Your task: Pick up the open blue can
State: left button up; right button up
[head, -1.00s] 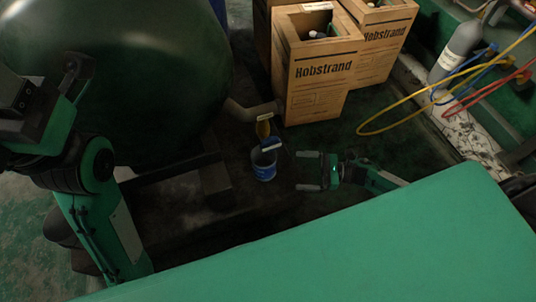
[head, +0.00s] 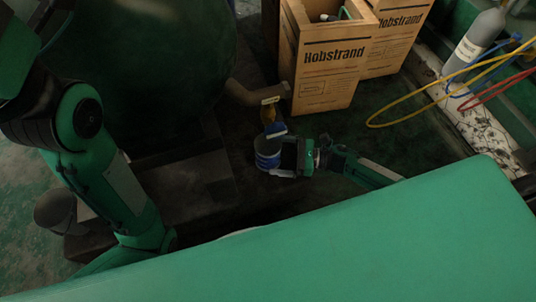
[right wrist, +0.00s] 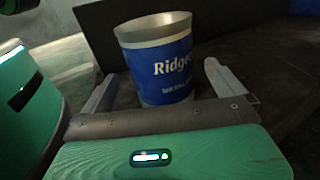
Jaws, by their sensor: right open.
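The open blue can (head: 264,160) stands upright on the dark floor below a pipe outlet. In the right wrist view the can (right wrist: 165,65) shows a bare metal rim and a blue label with white lettering. My right gripper (head: 273,152) is open, with one finger on each side of the can. In the right wrist view the gripper's fingers (right wrist: 165,88) flank the can, with a visible gap on the right side. I cannot tell whether the left finger touches it. My left arm shows at the left, but its gripper is out of view.
A pipe (head: 244,93) with a yellowish part (head: 268,113) hangs close above the can. A large dark tank (head: 140,75) fills the left. Wooden crates (head: 325,75) stand behind.

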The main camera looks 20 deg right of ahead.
aim_at(268, 153)
jog(key=b+x, duration=0.1)
jog(key=x, duration=0.2)
jog(key=shift+w+a+f, duration=0.15)
jog(key=shift+w+a, duration=0.1)
jog(key=shift+a, duration=0.1)
jog(key=c, duration=1.2)
jog(key=shift+c, duration=0.2)
jog(key=shift+r, duration=0.3)
